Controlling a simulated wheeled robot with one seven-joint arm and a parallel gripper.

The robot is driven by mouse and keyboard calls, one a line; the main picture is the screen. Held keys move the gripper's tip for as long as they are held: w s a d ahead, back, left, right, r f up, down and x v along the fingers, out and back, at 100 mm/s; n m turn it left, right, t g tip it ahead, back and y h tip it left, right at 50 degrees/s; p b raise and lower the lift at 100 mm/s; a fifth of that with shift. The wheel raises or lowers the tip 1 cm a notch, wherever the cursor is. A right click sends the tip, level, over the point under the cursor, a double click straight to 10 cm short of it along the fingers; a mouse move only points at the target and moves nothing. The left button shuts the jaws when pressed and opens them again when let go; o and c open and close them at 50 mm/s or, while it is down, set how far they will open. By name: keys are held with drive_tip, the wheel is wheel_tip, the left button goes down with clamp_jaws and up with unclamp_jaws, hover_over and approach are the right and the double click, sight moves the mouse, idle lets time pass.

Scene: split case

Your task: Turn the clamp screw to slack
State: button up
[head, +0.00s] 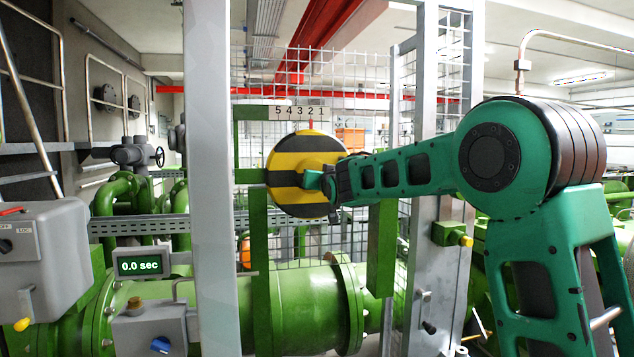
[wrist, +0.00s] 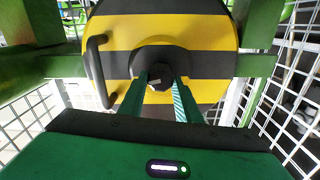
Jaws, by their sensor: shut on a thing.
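A round disc (head: 285,160) with yellow and black stripes stands upright on a green frame. It fills the upper middle of the wrist view (wrist: 210,32). At its centre is a dark round knob, which I take to be the clamp screw (wrist: 160,72); a small pale mark shows on it. My gripper (wrist: 160,88) has its two teal fingers on either side of this knob, shut on it. In the head view my gripper (head: 322,181) reaches the disc's centre from the right and hides the knob.
A black handle (wrist: 97,70) sits on the disc's left side. A plate numbered 5 to 1 (head: 297,112) is above the disc, with a small red pointer below it near 2. Grey posts (head: 208,200) flank the disc, with wire mesh behind. A display (head: 140,265) reads 0.0 sec.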

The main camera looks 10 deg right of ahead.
drive_tip(key=n, duration=0.7)
drive_tip(key=f+n, duration=0.1)
drive_tip(key=n, duration=0.3)
drive_tip(key=shift+a, duration=0.25)
drive_tip(key=shift+n, duration=0.4)
drive_tip(key=o, duration=1.1)
drive_tip(key=shift+c, duration=0.2)
drive_tip(key=s, duration=1)
drive_tip(key=shift+s+r, duration=0.15)
drive_tip(key=shift+s, duration=0.15)
